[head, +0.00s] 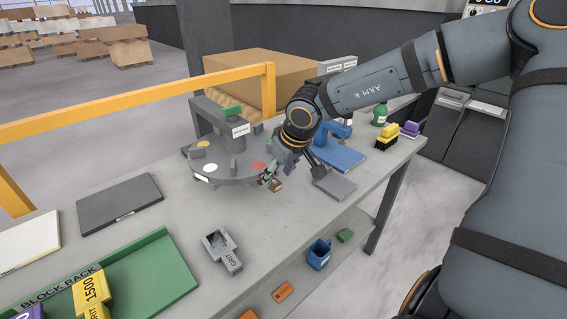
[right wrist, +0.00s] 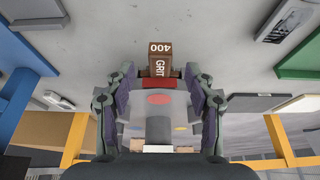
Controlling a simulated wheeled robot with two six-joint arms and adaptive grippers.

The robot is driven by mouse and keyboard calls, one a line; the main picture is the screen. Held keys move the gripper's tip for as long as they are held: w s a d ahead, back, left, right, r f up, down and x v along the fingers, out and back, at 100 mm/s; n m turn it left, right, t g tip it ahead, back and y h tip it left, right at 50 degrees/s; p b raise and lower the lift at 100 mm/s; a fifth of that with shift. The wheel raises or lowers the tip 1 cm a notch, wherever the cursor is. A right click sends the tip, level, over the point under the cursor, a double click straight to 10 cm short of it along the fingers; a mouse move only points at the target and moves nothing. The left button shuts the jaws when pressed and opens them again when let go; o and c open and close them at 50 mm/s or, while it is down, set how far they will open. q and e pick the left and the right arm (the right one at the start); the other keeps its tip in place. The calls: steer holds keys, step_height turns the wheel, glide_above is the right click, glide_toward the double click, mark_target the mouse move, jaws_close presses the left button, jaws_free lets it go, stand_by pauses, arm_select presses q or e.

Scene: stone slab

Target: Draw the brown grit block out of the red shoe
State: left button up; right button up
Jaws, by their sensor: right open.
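The brown grit block (right wrist: 160,60), marked 400 GRIT, shows at the top centre of the right wrist view. Its near end meets the red shoe (right wrist: 155,84), of which only a narrow red strip shows. In the head view the brown block (head: 276,185) is small at the front right edge of the round grey turntable (head: 222,176). My right gripper (right wrist: 160,76) is open, with one finger on each side of the block and shoe. Gaps show between the fingers and the block. In the head view the right gripper (head: 271,175) partly covers the shoe. My left gripper is out of view.
A grey holder with a grit block (head: 225,252) stands at the table front. The green block rack (head: 150,272) is at front left. A dark flat plate (head: 120,203) lies left. A grey plate (head: 334,186) and a blue stand (head: 340,155) are right of the gripper.

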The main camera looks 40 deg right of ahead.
mark_target(275, 182)
steer(key=shift+x, duration=1.75)
steer(key=shift+c, duration=0.3)
steer(key=shift+f, duration=0.1)
jaws_close()
